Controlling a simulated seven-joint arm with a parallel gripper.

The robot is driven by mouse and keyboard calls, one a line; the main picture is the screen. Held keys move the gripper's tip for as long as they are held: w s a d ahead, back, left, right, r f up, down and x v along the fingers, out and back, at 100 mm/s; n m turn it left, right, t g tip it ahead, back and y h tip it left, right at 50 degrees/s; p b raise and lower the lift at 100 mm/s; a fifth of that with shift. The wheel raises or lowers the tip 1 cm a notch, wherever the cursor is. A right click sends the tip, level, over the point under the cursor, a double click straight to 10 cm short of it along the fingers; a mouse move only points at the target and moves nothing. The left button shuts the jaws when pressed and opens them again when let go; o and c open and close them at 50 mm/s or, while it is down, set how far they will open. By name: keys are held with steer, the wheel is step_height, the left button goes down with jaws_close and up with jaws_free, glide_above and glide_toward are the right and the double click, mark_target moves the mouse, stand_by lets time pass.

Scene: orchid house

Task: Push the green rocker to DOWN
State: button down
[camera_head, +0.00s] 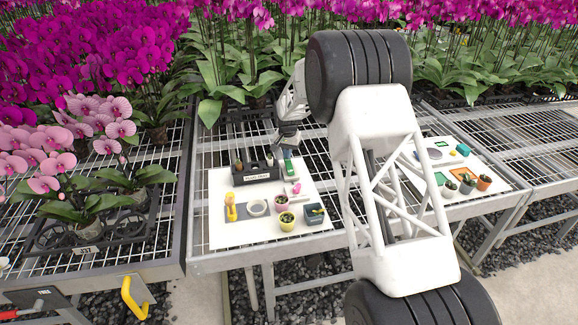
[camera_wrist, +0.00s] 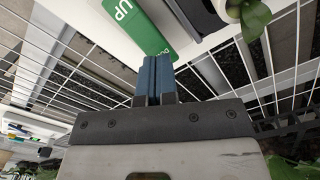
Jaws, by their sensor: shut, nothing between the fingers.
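The green rocker (camera_wrist: 148,30) shows at the top of the wrist view, with "UP" in white letters on one part and part of a second word near its lower end. In the head view the green rocker (camera_head: 290,168) is small, at the back edge of the white board. My gripper (camera_wrist: 154,62) is shut and empty, its blue fingertips at the lower end of the rocker, where the second word is partly hidden. I cannot tell whether they touch it. In the head view my gripper (camera_head: 287,150) is just behind and above the rocker.
The white board (camera_head: 222,190) lies on a wire-mesh bench. Orchids stand behind and at left. A second board lies at right.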

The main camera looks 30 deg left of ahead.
steer(key=shift+f, duration=1.2)
stand_by(1.0)
steer(key=shift+r, duration=3.55)
